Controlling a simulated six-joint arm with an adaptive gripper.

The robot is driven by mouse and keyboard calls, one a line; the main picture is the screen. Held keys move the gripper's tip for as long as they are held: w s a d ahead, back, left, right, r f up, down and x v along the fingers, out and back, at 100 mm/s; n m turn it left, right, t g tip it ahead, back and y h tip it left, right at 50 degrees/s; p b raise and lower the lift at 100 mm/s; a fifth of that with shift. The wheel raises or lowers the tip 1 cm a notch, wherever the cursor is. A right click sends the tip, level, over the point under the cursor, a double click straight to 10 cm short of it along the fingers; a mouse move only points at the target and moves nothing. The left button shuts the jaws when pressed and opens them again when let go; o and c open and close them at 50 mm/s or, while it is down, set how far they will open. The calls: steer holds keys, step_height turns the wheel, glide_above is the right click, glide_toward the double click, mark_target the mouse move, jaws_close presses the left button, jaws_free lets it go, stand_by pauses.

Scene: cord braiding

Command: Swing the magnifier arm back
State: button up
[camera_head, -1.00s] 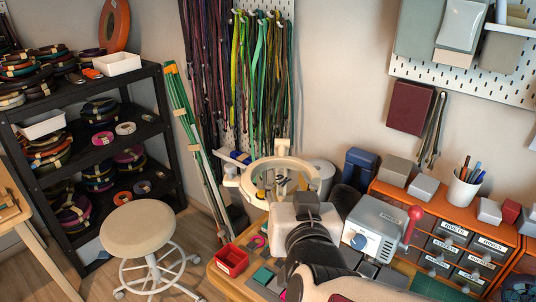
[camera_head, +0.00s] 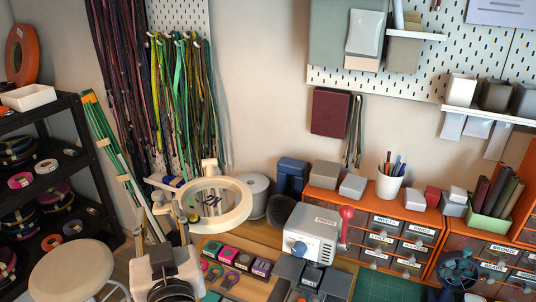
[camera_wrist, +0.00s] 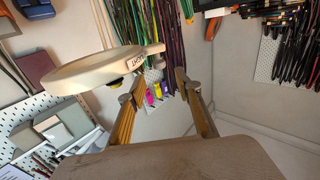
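The magnifier is a cream ring (camera_head: 245,216) with a clear lens, on a jointed mount (camera_head: 209,167) near the wall beside the hanging cords. In the wrist view the ring (camera_wrist: 80,72) is left of and beyond my fingers, with a "LIGHT" label on its rim. My gripper (camera_head: 163,212) is at the left side of the ring in the head view. In the wrist view my gripper (camera_wrist: 155,90) has its yellowish fingers apart with nothing between them. The left finger overlaps the ring's near edge in the picture; I cannot tell whether they touch.
Spools and small parts (camera_head: 225,255) lie on the bench in front. A stool (camera_head: 73,270) and black shelf (camera_head: 105,142) are at the left. Cords (camera_head: 180,90) hang behind.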

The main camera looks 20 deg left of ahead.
mark_target(158, 196)
steer(key=shift+w+a, duration=0.15)
steer(key=shift+x, duration=3.75)
jaws_close()
